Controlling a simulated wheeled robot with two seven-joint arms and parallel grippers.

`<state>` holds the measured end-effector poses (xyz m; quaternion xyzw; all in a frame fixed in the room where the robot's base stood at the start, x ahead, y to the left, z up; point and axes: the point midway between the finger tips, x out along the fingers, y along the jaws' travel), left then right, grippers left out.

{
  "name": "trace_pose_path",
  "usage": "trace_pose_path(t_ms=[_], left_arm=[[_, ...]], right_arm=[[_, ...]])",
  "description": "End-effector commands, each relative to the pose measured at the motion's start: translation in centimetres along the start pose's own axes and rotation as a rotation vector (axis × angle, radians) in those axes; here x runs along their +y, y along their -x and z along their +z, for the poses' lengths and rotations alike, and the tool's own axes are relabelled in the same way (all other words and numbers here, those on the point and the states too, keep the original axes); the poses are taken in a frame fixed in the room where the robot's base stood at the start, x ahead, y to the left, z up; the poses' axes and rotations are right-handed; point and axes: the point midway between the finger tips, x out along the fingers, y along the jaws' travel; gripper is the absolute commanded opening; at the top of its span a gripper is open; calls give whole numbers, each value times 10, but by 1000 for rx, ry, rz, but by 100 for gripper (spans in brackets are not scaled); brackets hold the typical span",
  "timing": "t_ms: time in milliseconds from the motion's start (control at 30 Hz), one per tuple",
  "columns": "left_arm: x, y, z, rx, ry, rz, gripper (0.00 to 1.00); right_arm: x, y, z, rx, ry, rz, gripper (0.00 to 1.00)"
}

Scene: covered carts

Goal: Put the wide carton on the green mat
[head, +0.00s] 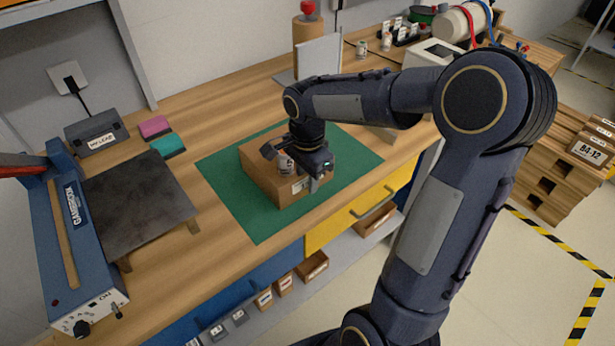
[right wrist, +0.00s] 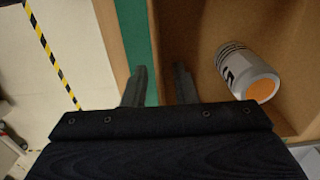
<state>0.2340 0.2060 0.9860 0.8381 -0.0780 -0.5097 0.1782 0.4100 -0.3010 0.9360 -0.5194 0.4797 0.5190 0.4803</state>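The wide carton (head: 259,179) is an open brown box on the green mat (head: 226,198), and it looks flat on it. A white can with an orange end (right wrist: 248,78) lies inside the carton; part of it also shows in the head view. My right gripper (head: 299,178) is at the carton's near right side. In the right wrist view its two fingers (right wrist: 160,86) are apart, one on each side of the carton wall (right wrist: 158,45), with a gap showing between them. Green mat shows beside the wall there. My left gripper is not in view.
A blue machine with a dark plate (head: 135,205) stands at the left of the bench. Pink (head: 154,126) and teal (head: 167,145) blocks lie behind it. A grey panel (head: 319,57) stands at the back. Yellow drawers (head: 345,215) are below the mat.

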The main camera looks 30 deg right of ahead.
Motion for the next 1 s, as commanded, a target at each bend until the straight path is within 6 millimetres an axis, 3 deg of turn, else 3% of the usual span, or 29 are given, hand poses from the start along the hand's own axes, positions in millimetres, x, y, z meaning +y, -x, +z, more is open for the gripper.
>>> trace_pose_path(t_ms=[333, 700, 1000], left_arm=[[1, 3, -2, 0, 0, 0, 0], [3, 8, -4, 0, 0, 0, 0], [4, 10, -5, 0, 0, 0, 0]], right_arm=[[-1, 12, 0, 1, 0, -4, 25], [-1, 89, 0, 1, 0, -6, 25], [2, 122, 1, -3, 15, -7, 25]])
